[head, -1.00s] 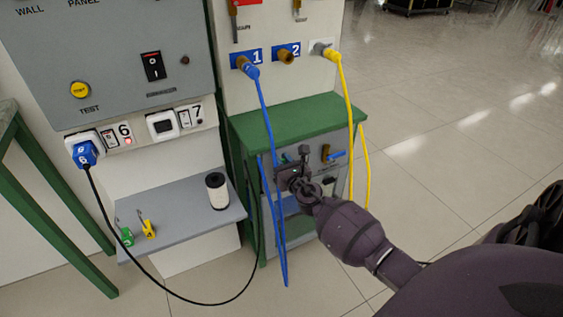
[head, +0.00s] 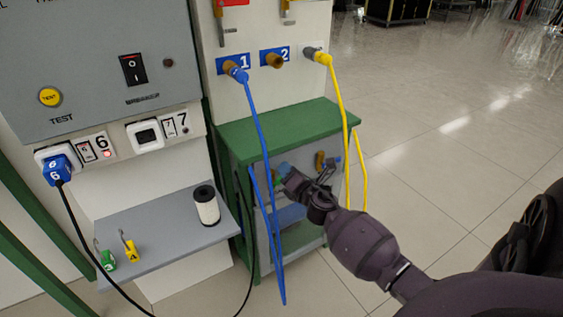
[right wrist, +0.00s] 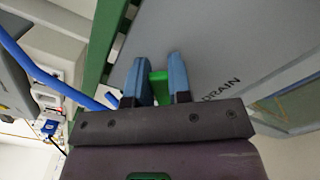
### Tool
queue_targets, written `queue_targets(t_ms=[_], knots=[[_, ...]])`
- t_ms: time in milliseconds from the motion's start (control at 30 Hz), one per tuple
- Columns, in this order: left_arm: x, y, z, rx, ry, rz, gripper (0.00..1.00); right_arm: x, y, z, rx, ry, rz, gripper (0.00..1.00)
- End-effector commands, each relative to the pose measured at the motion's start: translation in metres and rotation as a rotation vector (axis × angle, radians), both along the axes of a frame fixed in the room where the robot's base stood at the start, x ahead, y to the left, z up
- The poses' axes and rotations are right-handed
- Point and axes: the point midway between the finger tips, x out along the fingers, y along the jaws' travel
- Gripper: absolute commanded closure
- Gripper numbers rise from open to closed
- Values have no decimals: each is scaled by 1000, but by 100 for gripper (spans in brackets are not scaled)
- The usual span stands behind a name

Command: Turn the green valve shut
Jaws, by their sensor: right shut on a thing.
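The green valve handle (right wrist: 159,88) is between the blue fingertips of my right gripper (right wrist: 158,82) in the right wrist view. The gripper is shut on it, in front of a grey panel marked DRAIN. In the head view my right gripper (head: 281,171) reaches the front of the grey cabinet under the green top. There the valve is mostly hidden by the gripper, and its exact angle is hard to tell. My left gripper is in neither view.
A blue hose (head: 260,130) hangs just left of my right gripper. A yellow hose (head: 341,100) hangs to its right. A brass valve (head: 319,161) sits right of the gripper.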

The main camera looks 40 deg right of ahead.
Motion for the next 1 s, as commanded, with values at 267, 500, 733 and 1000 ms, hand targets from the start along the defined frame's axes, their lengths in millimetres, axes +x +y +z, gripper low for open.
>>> queue_targets(t_ms=[267,500,733,1000], knots=[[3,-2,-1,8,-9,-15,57,-3,-8,-16,259,-58,-1,100],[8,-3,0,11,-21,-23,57,-4,-12,-26,460,-107,-2,100],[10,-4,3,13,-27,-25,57,-4,-13,-33,608,-143,-1,100],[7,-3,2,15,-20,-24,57,-3,-13,-37,698,-166,0,100]])
